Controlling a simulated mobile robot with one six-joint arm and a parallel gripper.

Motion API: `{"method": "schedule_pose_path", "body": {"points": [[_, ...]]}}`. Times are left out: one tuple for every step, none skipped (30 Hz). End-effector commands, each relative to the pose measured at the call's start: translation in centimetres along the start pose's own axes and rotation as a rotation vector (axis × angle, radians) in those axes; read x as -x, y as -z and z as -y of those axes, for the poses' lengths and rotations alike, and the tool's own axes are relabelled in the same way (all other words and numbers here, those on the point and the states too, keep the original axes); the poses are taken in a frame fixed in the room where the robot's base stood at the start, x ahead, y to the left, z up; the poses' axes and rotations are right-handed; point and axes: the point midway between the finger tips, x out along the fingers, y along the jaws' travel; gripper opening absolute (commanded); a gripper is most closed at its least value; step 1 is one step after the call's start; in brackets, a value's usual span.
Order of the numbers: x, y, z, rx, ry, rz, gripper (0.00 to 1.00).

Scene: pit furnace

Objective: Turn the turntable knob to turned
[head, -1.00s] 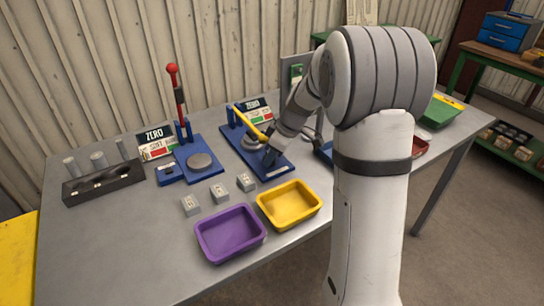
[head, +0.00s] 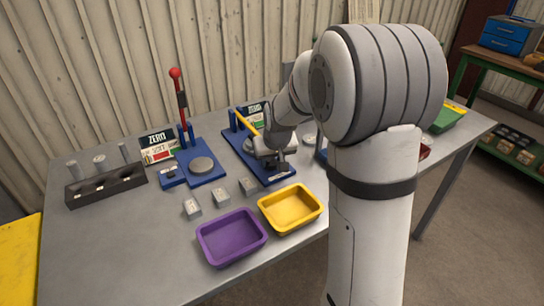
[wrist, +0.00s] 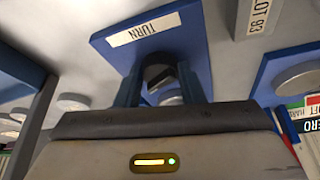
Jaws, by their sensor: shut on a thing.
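The turntable fixture is a blue base plate (head: 272,177) in the middle of the table, with a yellow bar (head: 247,122) and a grey round part behind my gripper. In the wrist view the blue plate (wrist: 186,25) bears a white TURN label (wrist: 147,29). The dark knob (wrist: 158,72) stands between the two fingers of my gripper (wrist: 158,82), which is shut on it. In the head view my gripper (head: 275,160) is low over the front part of the plate; the knob is hidden there. I cannot read the knob's angle against any mark.
A purple tray (head: 231,238) and a yellow tray (head: 290,208) stand in front. A blue press with a red-knobbed lever (head: 178,85) and a dark rack (head: 105,186) stand to the left. The table's front left is clear.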

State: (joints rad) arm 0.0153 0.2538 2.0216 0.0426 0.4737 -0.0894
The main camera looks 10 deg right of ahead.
Motion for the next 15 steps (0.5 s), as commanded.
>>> {"method": "schedule_pose_path", "body": {"points": [[0.03,0.0,0.16,-0.035,-0.016,0.001,0.12],[-0.02,-0.02,0.18,-0.061,-0.027,0.0,0.12],[-0.1,-0.03,0.23,-0.096,-0.041,0.0,0.12],[-0.15,-0.05,0.27,-0.122,-0.052,0.0,0.12],[-0.22,-0.06,0.29,-0.148,-0.063,0.0,0.12],[-0.29,-0.06,0.3,-0.184,-0.078,-0.001,0.12],[-0.35,-0.08,0.32,-0.21,-0.089,-0.001,0.12],[-0.4,-0.11,0.34,-0.237,-0.1,-0.001,0.12],[-0.46,-0.1,0.39,-0.272,-0.114,-0.002,0.12],[-0.49,-0.1,0.42,-0.298,-0.125,-0.002,0.12],[-0.51,-0.06,0.43,-0.325,-0.136,-0.003,0.12],[-0.56,-0.08,0.44,-0.362,-0.151,-0.003,0.12],[-0.59,-0.09,0.47,-0.388,-0.162,-0.002,0.12],[-0.59,-0.06,0.51,-0.413,-0.172,-0.003,0.12],[-0.6,-0.05,0.54,-0.448,-0.187,-0.002,0.12]]}}
